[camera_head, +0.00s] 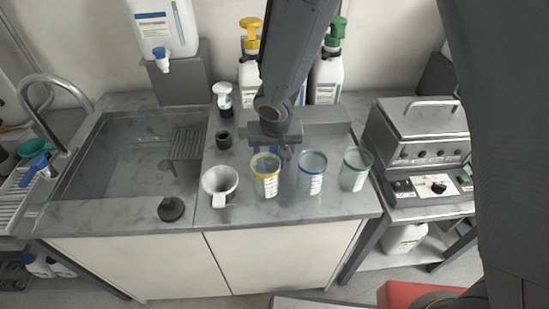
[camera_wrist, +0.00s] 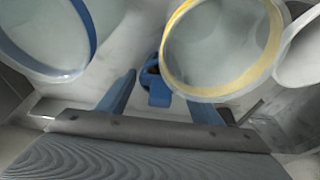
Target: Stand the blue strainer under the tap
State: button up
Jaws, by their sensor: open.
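A blue piece (camera_head: 266,150), which looks like the blue strainer, is on the worktop behind the yellow-rimmed cup and mostly hidden by it and my gripper. In the wrist view a blue part with a dark opening and a block-like tab (camera_wrist: 159,94) shows between my fingers, partly covered by the yellow-rimmed cup. My gripper (camera_head: 273,146) is open above it, pointing down; I cannot tell whether a finger touches it. The blue tap (camera_head: 160,55) is on a white canister on a grey stand, with a slotted grate (camera_head: 187,146) below. A chrome tap (camera_head: 45,82) arches at the sink's left.
The yellow-rimmed cup (camera_head: 266,178), blue-rimmed cup (camera_head: 311,175) and green-rimmed cup (camera_head: 354,170) stand close before my gripper. A white handled cup (camera_head: 219,185) stands left of them. Pump bottles (camera_head: 328,78) stand behind. A blue item (camera_head: 38,166) lies left of the sink.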

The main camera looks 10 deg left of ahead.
jog(key=c, duration=1)
jog(key=shift+r, duration=0.1)
jog(key=shift+c, duration=0.3)
